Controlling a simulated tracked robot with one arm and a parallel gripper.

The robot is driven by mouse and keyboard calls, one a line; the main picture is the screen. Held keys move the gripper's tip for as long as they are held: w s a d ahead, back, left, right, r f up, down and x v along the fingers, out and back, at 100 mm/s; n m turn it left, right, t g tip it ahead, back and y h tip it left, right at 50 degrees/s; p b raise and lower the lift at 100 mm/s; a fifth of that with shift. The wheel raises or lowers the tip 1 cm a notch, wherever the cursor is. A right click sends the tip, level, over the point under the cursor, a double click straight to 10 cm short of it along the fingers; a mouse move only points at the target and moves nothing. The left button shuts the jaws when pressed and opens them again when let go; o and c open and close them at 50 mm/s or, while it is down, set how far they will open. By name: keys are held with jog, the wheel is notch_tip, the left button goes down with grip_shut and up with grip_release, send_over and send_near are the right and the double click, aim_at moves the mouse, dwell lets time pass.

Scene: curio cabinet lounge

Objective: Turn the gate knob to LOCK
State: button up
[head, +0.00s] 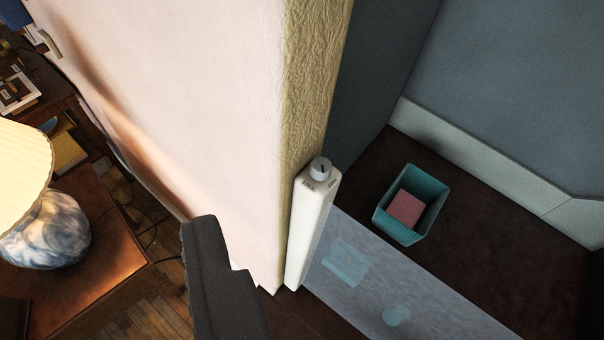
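The gate knob (320,169) is a small, round, light grey dial on top of a white post (308,225) at the end of the wall. It has a dark pointer mark. Small lettering sits on the post top to its left and right; the left one seems to read LOCK, the right one is too small to read. I cannot tell for certain which label the pointer faces. The translucent gate panel (440,310) runs from the post to the lower right. My gripper (222,275) is a dark grey shape at the bottom, left of and apart from the knob. Its finger gap is not visible.
The pale wall (180,90) with a textured yellowish end (313,70) rises behind the post. Beyond the gate, a teal basket (436,205) with a pink block (405,208) stands on dark floor. A lamp (45,230) stands on a wooden table (105,250) at left.

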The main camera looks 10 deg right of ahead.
jog(key=w+d+f+n+g+y, duration=0.2)
jog(key=w+d+f+y, duration=0.2)
jog(key=w+d+f, duration=0.6)
jog(key=n+y+p, duration=0.1)
jog(key=n+p, duration=0.1)
jog(key=n, duration=0.2)
send_near(330, 171)
jog(key=p+x, duration=0.1)
jog(key=x, duration=0.8)
jog(key=shift+f+p, duration=0.15)
jog(key=shift+p, duration=0.2)
jog(key=c, duration=1)
